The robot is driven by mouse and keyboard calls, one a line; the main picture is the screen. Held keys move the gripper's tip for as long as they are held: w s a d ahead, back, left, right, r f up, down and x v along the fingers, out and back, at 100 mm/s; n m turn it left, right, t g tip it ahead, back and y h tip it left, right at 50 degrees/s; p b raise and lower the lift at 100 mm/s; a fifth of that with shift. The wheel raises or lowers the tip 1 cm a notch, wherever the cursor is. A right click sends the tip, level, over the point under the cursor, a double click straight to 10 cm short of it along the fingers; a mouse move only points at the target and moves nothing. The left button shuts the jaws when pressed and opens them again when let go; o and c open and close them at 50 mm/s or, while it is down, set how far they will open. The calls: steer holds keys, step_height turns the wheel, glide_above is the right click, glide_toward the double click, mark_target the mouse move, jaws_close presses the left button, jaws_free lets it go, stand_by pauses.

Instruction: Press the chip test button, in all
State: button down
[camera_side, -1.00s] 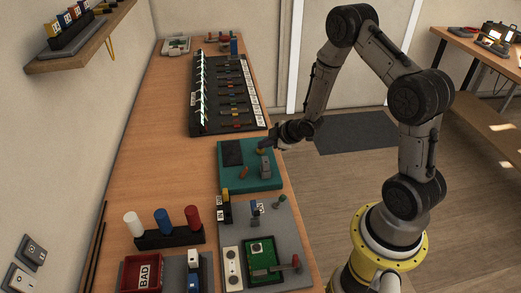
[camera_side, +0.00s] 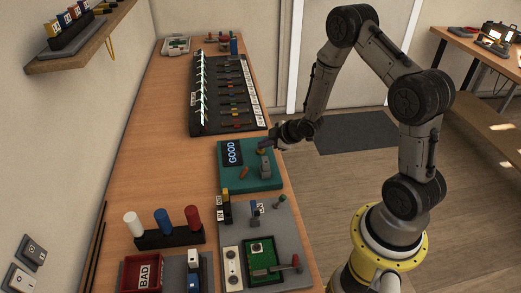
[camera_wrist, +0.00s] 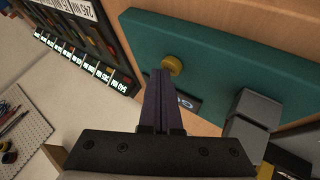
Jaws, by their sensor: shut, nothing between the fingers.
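The chip test button is a round yellow knob (camera_wrist: 172,65) on the teal test board (camera_side: 250,182), which also fills much of the wrist view (camera_wrist: 225,60). My gripper (camera_wrist: 158,73) is shut and empty, its fingertips right at the button's edge in the wrist view. In the side view my gripper (camera_side: 265,147) reaches over the board's right side and mostly hides the button. Whether the tips touch the button I cannot tell. The board's dark display (camera_side: 232,153) is lit and reads GOOD. My fingers partly cover the display in the wrist view (camera_wrist: 187,104).
A grey block (camera_side: 265,168) stands on the board close to my gripper, and a small orange piece (camera_side: 244,173) lies left of it. A black rack (camera_side: 225,118) of parts is behind. A grey panel (camera_side: 285,235) with a green circuit board (camera_side: 262,249) is in front.

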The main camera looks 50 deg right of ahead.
mark_target(264, 151)
steer(key=shift+r, duration=0.65)
steer(key=shift+r, duration=2.45)
